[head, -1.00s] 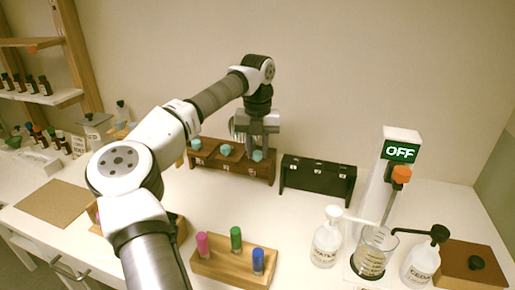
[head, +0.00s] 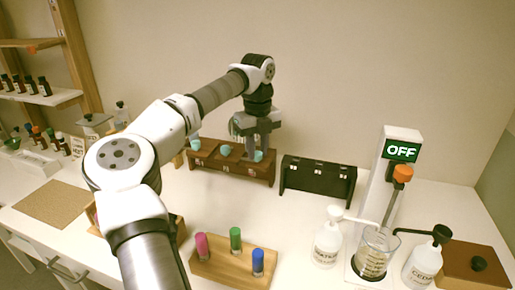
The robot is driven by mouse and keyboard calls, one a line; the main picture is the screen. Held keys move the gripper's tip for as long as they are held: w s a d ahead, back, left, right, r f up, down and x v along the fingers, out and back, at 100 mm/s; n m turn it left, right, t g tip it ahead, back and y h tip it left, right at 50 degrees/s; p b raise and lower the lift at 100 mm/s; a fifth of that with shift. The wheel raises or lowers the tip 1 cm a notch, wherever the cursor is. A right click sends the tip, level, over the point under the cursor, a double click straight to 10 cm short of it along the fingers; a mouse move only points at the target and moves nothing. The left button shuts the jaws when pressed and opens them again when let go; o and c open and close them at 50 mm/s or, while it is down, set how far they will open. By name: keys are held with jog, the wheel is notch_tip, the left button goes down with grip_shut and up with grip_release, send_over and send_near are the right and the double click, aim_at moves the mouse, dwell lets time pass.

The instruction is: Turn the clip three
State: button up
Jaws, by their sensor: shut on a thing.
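A brown wooden rack (head: 233,172) stands at the back of the table with three teal clips in a row along its top. The left clip (head: 196,145) and the middle clip (head: 225,150) are free of my gripper. My gripper (head: 258,151) points down over the right end of the rack and is shut on the right-hand teal clip (head: 258,156), which seems to be clip three. The fingers partly hide this clip, and its exact angle is too small to tell.
A black rack (head: 318,177) stands just right of the brown one. In front are a wooden tray (head: 225,265) with pink, green and blue vials, a beaker (head: 373,252), pump bottles (head: 328,238) and a stand reading OFF (head: 402,151). The table between is clear.

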aim_at(257, 152)
jog(key=shift+r, duration=0.1)
jog(key=o, duration=1)
notch_tip(257, 152, up, 14)
jog(key=shift+f+b, duration=0.15)
jog(key=shift+b, duration=0.15)
jog(key=shift+f, duration=0.1)
